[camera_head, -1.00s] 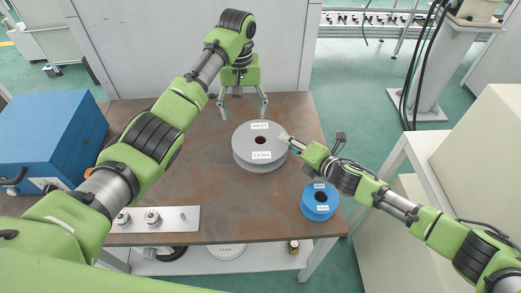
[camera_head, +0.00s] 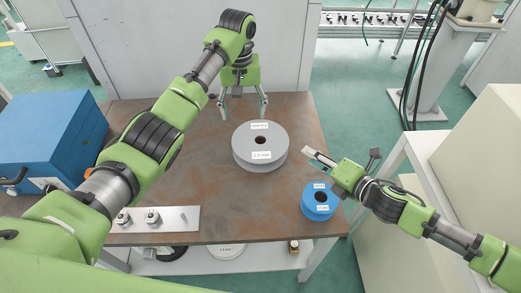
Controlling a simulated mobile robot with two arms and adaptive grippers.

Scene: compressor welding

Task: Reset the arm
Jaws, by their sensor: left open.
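My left gripper (camera_head: 243,104) hangs open and empty over the back of the brown table (camera_head: 190,190), its two fingers pointing down behind the grey spool. My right gripper (camera_head: 318,157) is to the right of the grey spool, above the table's right part, and is apart from the spool. I see it edge-on, so its jaw opening cannot be made out. Nothing clearly shows in it. The grey spool (camera_head: 259,147) lies flat on the table with white labels. A smaller blue spool (camera_head: 318,203) sits at the table's right front corner, near my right arm.
A blue box (camera_head: 50,135) stands at the left. A metal plate with fittings (camera_head: 157,219) lies at the table's front left. A lower shelf holds a white disc (camera_head: 226,251) and a small bottle (camera_head: 294,246). A pale cabinet (camera_head: 480,180) stands at the right.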

